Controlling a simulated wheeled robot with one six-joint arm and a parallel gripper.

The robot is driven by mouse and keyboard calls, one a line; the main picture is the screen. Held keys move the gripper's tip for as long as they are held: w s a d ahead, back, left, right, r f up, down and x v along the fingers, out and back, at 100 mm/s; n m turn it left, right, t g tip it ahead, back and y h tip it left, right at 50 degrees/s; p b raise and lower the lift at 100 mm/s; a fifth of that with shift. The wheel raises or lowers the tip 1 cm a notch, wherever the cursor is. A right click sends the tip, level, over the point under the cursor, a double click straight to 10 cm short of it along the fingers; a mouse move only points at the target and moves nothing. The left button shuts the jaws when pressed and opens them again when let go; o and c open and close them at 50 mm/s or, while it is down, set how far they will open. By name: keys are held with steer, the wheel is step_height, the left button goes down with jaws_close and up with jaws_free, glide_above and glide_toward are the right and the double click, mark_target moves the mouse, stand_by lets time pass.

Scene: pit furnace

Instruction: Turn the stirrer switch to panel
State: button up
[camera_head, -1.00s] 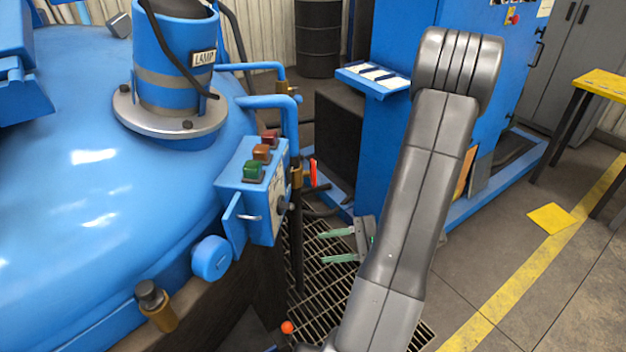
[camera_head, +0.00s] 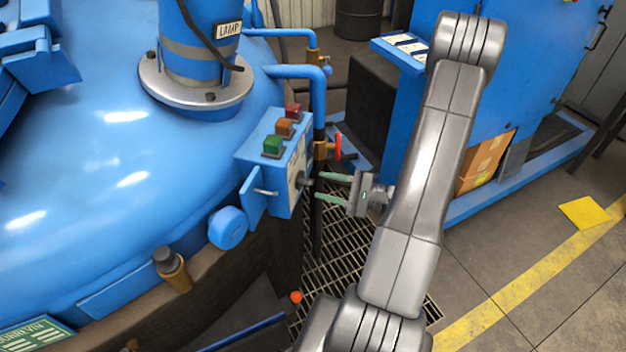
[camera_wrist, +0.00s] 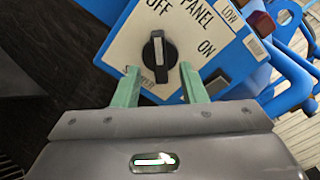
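The stirrer switch is a black knob (camera_wrist: 158,56) with a white mark, on the cream face of a blue control box (camera_head: 268,165). In the wrist view, its mark points up toward OFF. PANEL is printed to the upper right and ON to the right. A label below the knob is partly hidden by the left finger. My gripper (camera_head: 317,185) is open, its two green fingers facing the box face from the right. In the wrist view, the fingertips (camera_wrist: 159,73) lie on either side of the knob's lower part; contact is not clear.
Green, orange and red buttons (camera_head: 285,128) sit on top of the box. A red-handled valve (camera_head: 338,147) and blue pipes stand just behind it. The large blue furnace lid (camera_head: 90,150) fills the left. Floor grating (camera_head: 345,260) lies below my gripper.

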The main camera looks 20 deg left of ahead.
mark_target(311, 183)
steer(key=shift+s+a, duration=0.2)
steer(key=shift+a, duration=1.85)
jaws_close()
